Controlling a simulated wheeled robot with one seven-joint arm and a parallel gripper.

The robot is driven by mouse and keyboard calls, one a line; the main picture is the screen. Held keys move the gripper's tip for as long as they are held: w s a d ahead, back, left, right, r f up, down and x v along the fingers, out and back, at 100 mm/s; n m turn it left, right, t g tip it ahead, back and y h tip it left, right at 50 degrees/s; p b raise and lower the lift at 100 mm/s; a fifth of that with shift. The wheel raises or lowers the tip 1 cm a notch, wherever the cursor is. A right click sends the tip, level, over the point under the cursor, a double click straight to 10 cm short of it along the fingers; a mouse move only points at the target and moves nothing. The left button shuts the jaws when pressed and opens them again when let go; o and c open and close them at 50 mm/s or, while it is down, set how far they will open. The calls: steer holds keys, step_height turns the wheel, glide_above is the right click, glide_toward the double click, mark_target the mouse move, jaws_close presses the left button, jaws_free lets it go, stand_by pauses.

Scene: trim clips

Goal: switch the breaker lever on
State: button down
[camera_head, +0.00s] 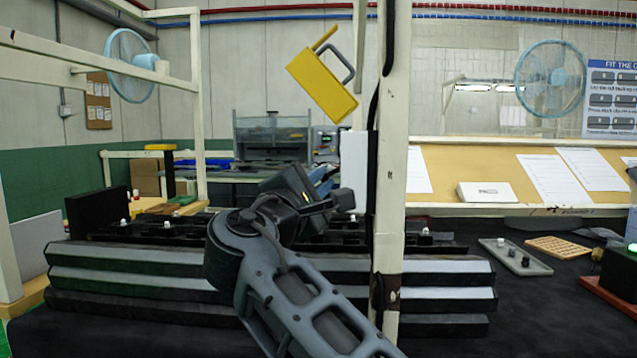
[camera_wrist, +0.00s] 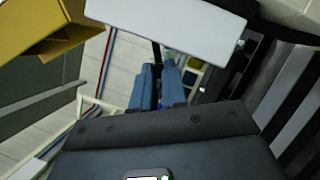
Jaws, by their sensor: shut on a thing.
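The white breaker box (camera_head: 353,172) is mounted beside the cream upright post, right of my arm. In the wrist view its white face (camera_wrist: 165,22) crosses the top. A thin black lever (camera_wrist: 157,54) hangs below the box and runs down between my blue fingers. My gripper (camera_wrist: 158,82) is shut on the lever, just below the box. In the head view my gripper (camera_head: 325,178) is partly hidden behind my wrist, and the lever cannot be made out there.
The cream post (camera_head: 392,170) stands close to my arm. A yellow box-like thing (camera_head: 322,85) hangs above. Stacked grey trim strips (camera_head: 130,275) lie on the dark table under my arm. A tray (camera_head: 515,257) with small parts lies to the right.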

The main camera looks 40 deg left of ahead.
steer(key=shift+m, duration=0.3)
steer(key=shift+r+m+g+h+p, duration=0.15)
steer(key=shift+r+m+g+p, duration=0.75)
steer(key=shift+m, duration=0.85)
steer(key=shift+r+m+g+h+p, duration=0.2)
steer(key=shift+r+m+g+p, duration=0.55)
steer(key=shift+m, duration=1.05)
steer(key=shift+r+m+g+h+p, duration=0.15)
steer(key=shift+r+m+g+p, duration=0.4)
steer(key=shift+r+m+p, duration=0.7)
steer(key=shift+f+m, duration=0.3)
steer(key=shift+m, duration=0.3)
steer(key=c, duration=1.4)
jaws_free()
steer(key=shift+r, duration=0.1)
steer(key=shift+c, duration=0.2)
steer(key=shift+s, duration=0.1)
steer(key=b+v, duration=0.1)
steer(key=v, duration=0.6)
steer(key=shift+s, duration=0.3)
steer(key=shift+d, duration=0.1)
